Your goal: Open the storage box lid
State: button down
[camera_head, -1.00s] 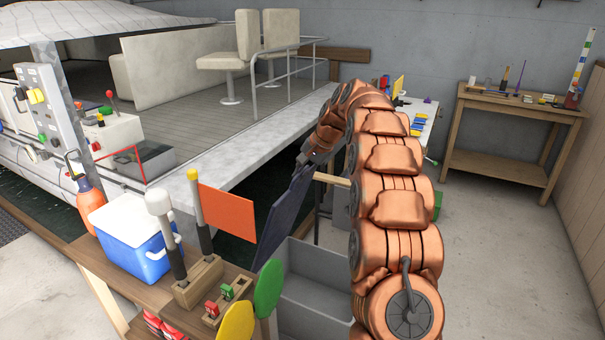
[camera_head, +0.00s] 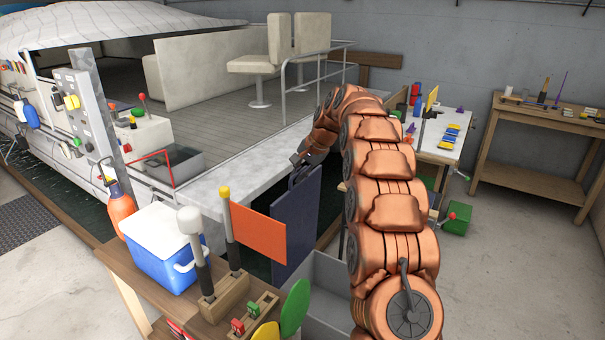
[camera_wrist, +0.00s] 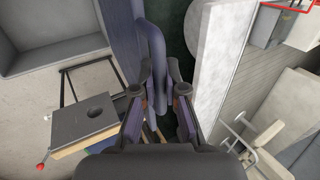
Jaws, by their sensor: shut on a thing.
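The storage box (camera_head: 325,285) is a grey open bin on the floor at the lower middle of the head view, partly hidden by the bench items and my arm. Its inside shows in the wrist view (camera_wrist: 60,25). Its dark blue lid (camera_head: 296,222) stands roughly upright at the box's far left side, clear of the opening. In the wrist view the lid (camera_wrist: 124,35) runs up from my fingers, with a bar-like handle (camera_wrist: 154,48) beside it. My gripper (camera_wrist: 157,92) is shut on the lid's handle. In the head view my gripper (camera_head: 299,160) is at the lid's top edge.
A wooden bench with a blue cooler (camera_head: 163,247), an orange flag (camera_head: 258,236) and paddles (camera_head: 295,307) stands at front left. A boat deck (camera_head: 235,165) lies behind the lid, with dark water between.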

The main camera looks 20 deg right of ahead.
jog(key=shift+w+r, duration=0.1)
jog(key=c, duration=1.2)
grip_release()
jog(key=v, duration=1.2)
